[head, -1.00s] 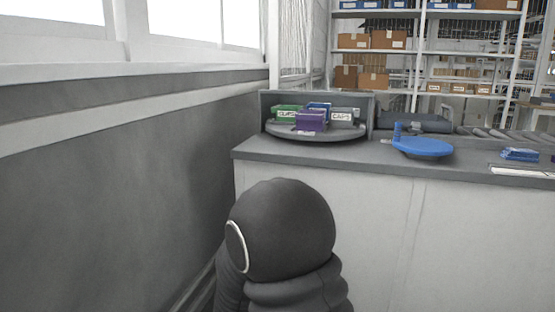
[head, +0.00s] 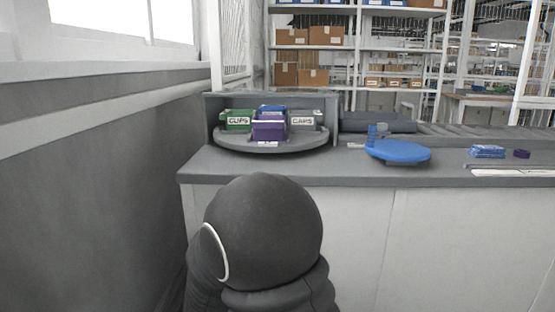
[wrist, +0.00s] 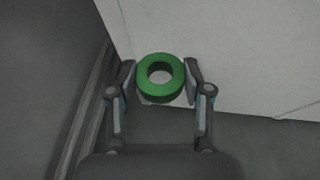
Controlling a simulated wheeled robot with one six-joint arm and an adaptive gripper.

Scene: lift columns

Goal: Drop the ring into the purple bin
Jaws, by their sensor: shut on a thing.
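In the wrist view a green ring (wrist: 145,86) sits between the two fingers of my gripper (wrist: 160,82), which is shut on it. The counter's pale front and the dark floor lie behind it. The purple bin (head: 268,128) stands at the front of a round grey turntable (head: 240,145) on the counter at the left. My own dark arm fills the lower middle of the head view. My gripper and the ring are hidden in that view.
On the turntable are a green bin labelled CLIPS (head: 238,121), a grey bin labelled CAPS (head: 303,121) and a blue bin (head: 271,108) behind. A grey housing (head: 328,106) surrounds its back. A blue round plate (head: 398,151) stands to the right. A wall (head: 90,190) borders the left.

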